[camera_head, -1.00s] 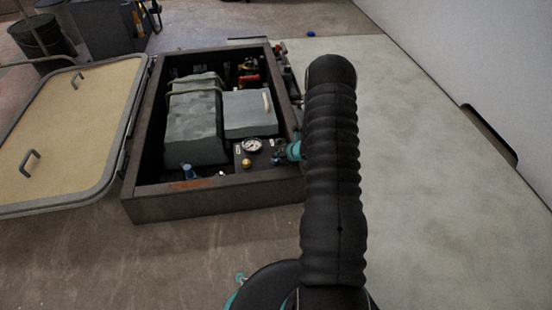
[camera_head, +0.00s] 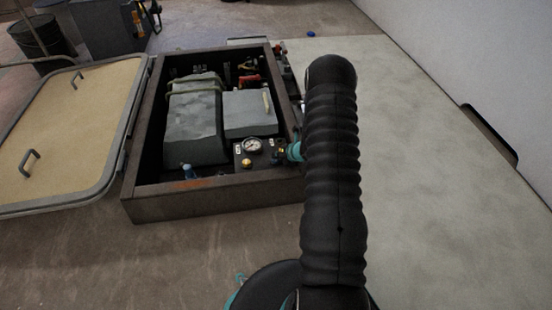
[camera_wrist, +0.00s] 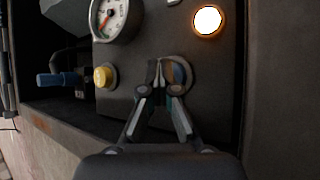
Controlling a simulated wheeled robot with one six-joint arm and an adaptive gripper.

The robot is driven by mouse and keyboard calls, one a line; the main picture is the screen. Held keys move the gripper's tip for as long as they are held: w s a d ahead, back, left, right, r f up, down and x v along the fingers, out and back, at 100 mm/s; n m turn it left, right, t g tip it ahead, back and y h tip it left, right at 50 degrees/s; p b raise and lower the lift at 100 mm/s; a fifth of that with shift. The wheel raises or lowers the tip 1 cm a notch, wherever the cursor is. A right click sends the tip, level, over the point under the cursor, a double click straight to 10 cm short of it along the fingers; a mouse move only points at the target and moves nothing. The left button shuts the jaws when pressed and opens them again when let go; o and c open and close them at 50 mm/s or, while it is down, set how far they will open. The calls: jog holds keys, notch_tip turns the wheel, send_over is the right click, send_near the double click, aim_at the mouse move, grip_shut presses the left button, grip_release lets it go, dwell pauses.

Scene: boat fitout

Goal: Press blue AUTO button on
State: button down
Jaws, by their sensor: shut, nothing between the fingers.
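My gripper (camera_wrist: 159,66) is shut and empty. In the wrist view its fingertips are in front of a round button (camera_wrist: 181,72) on the dark panel (camera_wrist: 215,95). The fingers hide most of this button, with a brownish rim and a little blue showing. I cannot tell whether the tips touch it. A round lamp (camera_wrist: 208,20) at the panel's upper right glows white with an orange edge. In the head view my arm hides most of the gripper, close to the panel's right side.
A yellow button (camera_wrist: 104,76) is left of my fingers, under a white gauge (camera_wrist: 116,16). A blue-handled part (camera_wrist: 58,79) lies further left. The panel sits inside an open hatch box with a raised dark rim (camera_head: 215,202); its lid (camera_head: 75,130) lies open at left.

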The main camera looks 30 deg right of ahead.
jog(key=shift+s+f, duration=0.1)
jog(key=shift+f, duration=0.4)
jog(key=shift+s+a+r, duration=0.15)
jog(key=shift+a, duration=0.05)
jog(key=shift+d+r+p, duration=0.1)
jog(key=shift+r+p, duration=1.8)
jog(key=shift+r, duration=1.35)
